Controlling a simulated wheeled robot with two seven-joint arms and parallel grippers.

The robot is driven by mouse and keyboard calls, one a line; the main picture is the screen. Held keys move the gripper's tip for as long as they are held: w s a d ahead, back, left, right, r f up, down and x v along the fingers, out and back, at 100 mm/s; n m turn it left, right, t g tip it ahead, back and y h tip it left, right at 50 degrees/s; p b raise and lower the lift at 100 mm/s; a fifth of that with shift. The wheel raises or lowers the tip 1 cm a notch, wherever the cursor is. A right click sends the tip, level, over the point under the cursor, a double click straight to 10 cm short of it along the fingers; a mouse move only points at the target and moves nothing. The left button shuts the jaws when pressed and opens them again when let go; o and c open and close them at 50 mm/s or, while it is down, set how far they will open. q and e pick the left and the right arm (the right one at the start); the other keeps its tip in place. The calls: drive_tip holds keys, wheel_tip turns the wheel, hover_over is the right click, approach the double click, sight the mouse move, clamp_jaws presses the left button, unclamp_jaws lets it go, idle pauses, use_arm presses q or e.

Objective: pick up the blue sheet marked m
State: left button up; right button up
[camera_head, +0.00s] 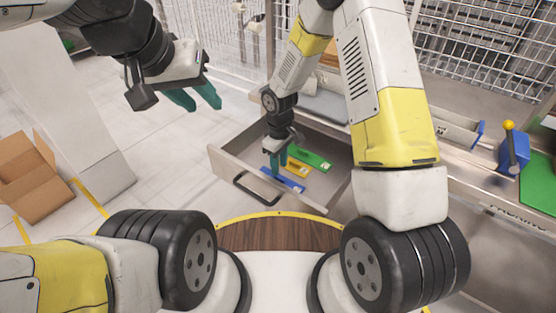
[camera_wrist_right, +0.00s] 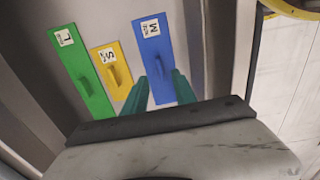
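The blue sheet (camera_wrist_right: 152,45) marked M lies in an open drawer (camera_head: 237,170), with a raised handle on its face. It also shows in the head view (camera_head: 288,183). My right gripper (camera_wrist_right: 163,84) is open above it, its green fingertips apart over the sheet's lower part, close to the handle. I cannot tell whether they touch it. In the head view the right gripper (camera_head: 277,166) points down into the drawer and hides part of the sheet. My left gripper (camera_head: 200,98) is open and empty, above the floor left of the drawer.
A yellow sheet (camera_wrist_right: 119,81) marked S and a green sheet (camera_wrist_right: 85,75) marked L lie beside the blue one. The drawer walls are close around them. A cardboard box (camera_head: 38,185) stands on the floor at left. A wire mesh fence (camera_head: 470,50) stands behind.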

sight(279, 180)
wheel_tip(279, 180, down, 6)
drive_tip(key=shift+r, duration=0.25)
clamp_jaws()
